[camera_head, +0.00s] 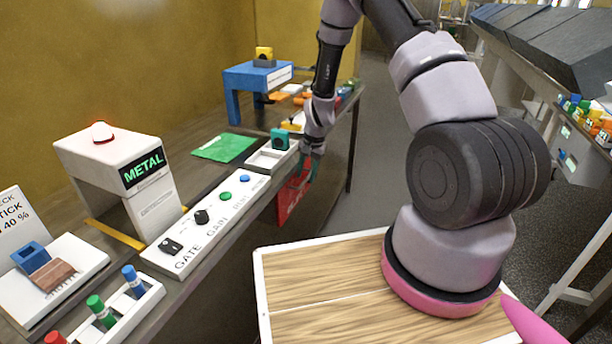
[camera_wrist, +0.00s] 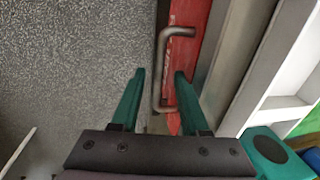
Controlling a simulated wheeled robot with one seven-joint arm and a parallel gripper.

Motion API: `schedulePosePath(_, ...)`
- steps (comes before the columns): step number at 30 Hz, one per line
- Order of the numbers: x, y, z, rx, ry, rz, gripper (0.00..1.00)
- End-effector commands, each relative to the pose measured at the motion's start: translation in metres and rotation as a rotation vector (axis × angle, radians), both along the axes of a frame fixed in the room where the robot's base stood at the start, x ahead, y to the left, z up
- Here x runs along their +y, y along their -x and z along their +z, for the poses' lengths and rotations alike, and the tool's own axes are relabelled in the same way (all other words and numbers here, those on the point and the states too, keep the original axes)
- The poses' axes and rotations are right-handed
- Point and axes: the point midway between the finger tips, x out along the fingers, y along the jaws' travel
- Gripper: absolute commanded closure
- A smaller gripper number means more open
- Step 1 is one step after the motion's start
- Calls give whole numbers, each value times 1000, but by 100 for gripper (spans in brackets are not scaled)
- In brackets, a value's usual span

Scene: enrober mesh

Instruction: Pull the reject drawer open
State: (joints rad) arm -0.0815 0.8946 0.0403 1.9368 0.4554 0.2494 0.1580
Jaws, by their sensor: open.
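The reject drawer (camera_head: 289,203) has a red front and sits under the counter's edge, beneath the white tray. In the wrist view its red face (camera_wrist: 187,65) carries a grey bar handle (camera_wrist: 161,68). My gripper (camera_head: 308,170) is at the drawer's front in the head view, partly hiding it. In the wrist view the two green fingers of my gripper (camera_wrist: 160,75) are open. The lower end of the handle lies between them, and the rest reaches past the fingertips. I cannot tell whether a finger touches the handle.
The counter holds a white control panel (camera_head: 207,217) with knobs and buttons, a metal detector (camera_head: 115,165), a white compartment tray (camera_head: 268,158) and a green mat (camera_head: 224,147). Another work line (camera_head: 545,70) stands at right. Grey floor (camera_wrist: 75,70) beside the drawer is clear.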

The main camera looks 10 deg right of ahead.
Motion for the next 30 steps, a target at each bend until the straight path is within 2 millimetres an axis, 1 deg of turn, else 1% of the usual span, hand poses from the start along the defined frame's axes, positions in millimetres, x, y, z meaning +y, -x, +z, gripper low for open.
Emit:
schedulePosePath(3,1,-1,-6,0,0,0,55)
schedulePosePath(11,1,-1,-7,-1,-1,0,55)
schedulePosePath(15,1,-1,-7,-1,-1,0,100)
schedulePosePath(30,1,-1,-6,-1,-1,0,100)
